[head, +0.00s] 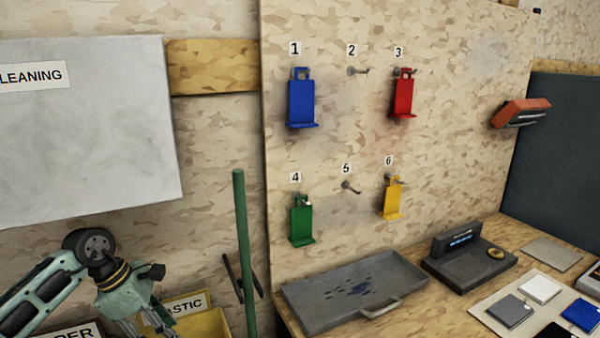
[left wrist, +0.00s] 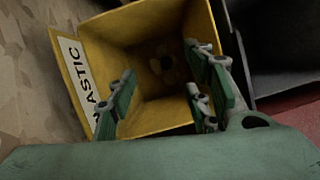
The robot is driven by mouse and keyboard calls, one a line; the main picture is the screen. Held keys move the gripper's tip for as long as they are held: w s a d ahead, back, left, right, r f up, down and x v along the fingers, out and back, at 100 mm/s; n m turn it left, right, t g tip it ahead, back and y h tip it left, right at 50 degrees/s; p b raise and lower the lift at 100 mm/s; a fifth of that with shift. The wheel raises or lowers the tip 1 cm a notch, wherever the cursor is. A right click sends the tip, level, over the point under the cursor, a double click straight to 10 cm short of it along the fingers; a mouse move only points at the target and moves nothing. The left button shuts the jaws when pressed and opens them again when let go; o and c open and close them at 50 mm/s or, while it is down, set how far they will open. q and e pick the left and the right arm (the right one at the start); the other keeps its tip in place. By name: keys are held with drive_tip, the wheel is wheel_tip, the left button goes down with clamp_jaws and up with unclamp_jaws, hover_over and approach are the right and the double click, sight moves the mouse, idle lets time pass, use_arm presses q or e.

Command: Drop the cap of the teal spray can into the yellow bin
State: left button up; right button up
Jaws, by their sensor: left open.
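The yellow bin (head: 208,324) with a label ending in "ASTIC" is partly in view at the bottom left of the head view. In the left wrist view the yellow bin (left wrist: 150,28) opens below my left gripper (left wrist: 162,92). The fingers are spread apart with nothing between them, over the bin's mouth. My left gripper also shows at the bottom edge of the head view (head: 135,326), beside the bin. A faint pale shape (left wrist: 166,64) lies deep in the bin; I cannot tell what it is. No teal spray can or cap is recognisable. My right gripper is out of view.
A green pole (head: 244,250) stands right of the bin. Another bin label (head: 72,334) ending in "PER" is at the lower left. A grey tray (head: 355,290) and a scale-like device (head: 468,260) are on the bench. Coloured holders hang on the board (head: 350,130).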

use_arm(q)
drive_tip(key=s+a+r, duration=0.1)
drive_tip(key=a, duration=0.5)
drive_tip(key=s+a+r, duration=0.1)
drive_tip(key=s+a, duration=0.1)
drive_tip(key=a, duration=0.4)
drive_tip(key=shift+s+a+r, duration=0.2)
drive_tip(key=shift+a+r, duration=0.2)
